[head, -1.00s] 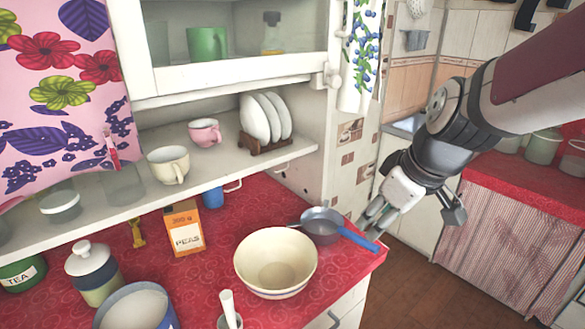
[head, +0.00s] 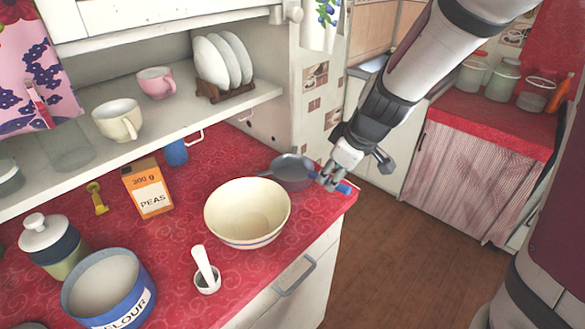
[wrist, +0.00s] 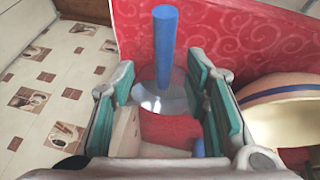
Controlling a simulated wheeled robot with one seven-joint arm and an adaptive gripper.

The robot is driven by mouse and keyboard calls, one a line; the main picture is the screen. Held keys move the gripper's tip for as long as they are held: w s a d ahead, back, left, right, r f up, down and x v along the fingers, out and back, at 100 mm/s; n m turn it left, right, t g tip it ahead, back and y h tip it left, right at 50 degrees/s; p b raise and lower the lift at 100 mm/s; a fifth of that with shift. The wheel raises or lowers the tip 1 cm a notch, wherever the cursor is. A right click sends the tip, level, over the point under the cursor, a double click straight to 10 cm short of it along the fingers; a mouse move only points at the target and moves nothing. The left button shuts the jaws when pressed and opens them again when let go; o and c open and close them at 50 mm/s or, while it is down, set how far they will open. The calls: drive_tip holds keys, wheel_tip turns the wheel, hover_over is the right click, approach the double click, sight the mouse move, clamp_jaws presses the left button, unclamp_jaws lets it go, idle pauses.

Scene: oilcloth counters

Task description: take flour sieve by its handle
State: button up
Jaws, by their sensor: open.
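The flour sieve (head: 291,171) is a grey round pan with a blue handle. It lies on the red counter near its right end, behind the cream bowl. Its blue handle (wrist: 165,45) shows in the wrist view, pointing up the picture between the fingers, with the shiny sieve bowl below it. My gripper (head: 329,179) is at the handle in the head view and partly covers it. The fingers (wrist: 168,105) are open, with teal pads on both sides of the sieve. I cannot tell whether they touch the handle.
The cream bowl (head: 248,212) stands close to the sieve and shows at right in the wrist view (wrist: 285,108). A peas box (head: 148,188), a flour canister (head: 108,292) and a small mortar (head: 207,283) stand on the counter. A shelf with cups and a plate rack (head: 228,92) hangs above.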

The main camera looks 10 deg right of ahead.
sight(329, 180)
drive_tip(key=x, duration=0.5)
drive_tip(key=shift+s+a+b, duration=0.1)
drive_tip(key=shift+b, duration=0.25)
drive_tip(key=shift+f+b, duration=0.2)
drive_tip(key=shift+b, duration=0.3)
idle(0.4)
clamp_jaws()
